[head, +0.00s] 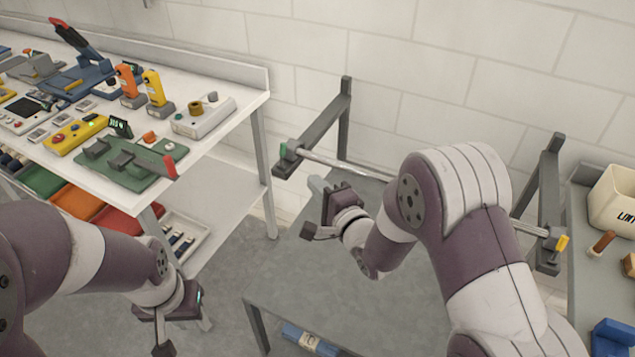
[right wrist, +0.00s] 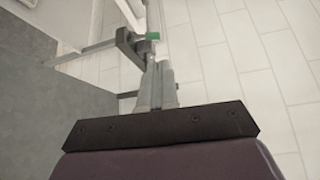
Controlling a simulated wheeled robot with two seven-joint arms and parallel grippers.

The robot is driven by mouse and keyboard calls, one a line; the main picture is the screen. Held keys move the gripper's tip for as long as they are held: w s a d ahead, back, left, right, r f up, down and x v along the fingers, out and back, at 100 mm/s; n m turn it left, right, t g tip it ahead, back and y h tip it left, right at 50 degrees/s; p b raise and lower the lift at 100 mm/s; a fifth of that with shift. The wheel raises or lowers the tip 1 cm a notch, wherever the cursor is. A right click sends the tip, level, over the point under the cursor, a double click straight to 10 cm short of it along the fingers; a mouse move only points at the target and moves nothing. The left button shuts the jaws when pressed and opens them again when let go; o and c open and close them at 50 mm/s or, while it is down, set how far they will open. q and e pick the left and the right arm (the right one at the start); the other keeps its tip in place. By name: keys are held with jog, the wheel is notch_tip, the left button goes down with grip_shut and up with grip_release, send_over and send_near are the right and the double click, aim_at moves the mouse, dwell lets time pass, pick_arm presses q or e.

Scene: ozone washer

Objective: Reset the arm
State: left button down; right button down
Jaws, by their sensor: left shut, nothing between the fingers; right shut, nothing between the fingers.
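My right arm reaches in from the lower right over the grey table. Its gripper (head: 317,186) is shut and empty, above the table's left side, near the left end of the metal rod (head: 345,166). In the right wrist view its two grey fingers (right wrist: 157,85) lie together, pointing up toward the green-tipped rod end (right wrist: 152,36). Whether they touch the rod is unclear; they seem apart from it. My left arm comes in from the left. Its gripper (head: 163,338) points down, shut and empty, beside the white bench's front edge; it is partly hidden by its own wrist.
The white bench (head: 225,131) at left holds several devices, including a green board (head: 130,160) and orange and yellow handheld units. The rod rests across two dark brackets above the grey table (head: 300,265). A side table at right holds a cream bin (head: 615,200).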

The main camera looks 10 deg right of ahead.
jog(key=s+d+f+n+g+h, duration=0.5)
jog(key=s+d+f+n+g, duration=0.1)
jog(key=s+f+n+g, duration=0.4)
jog(key=s+d+r+n+g+h, duration=0.1)
jog(key=s+d+r+n+g, duration=0.1)
jog(key=s, duration=0.4)
jog(key=s+d+r+n+g, duration=0.2)
jog(key=s+d, duration=0.1)
jog(key=s, duration=0.4)
jog(key=shift+r+n+h, duration=0.2)
jog(key=shift+n+h, duration=0.2)
jog(key=shift+d, duration=0.15)
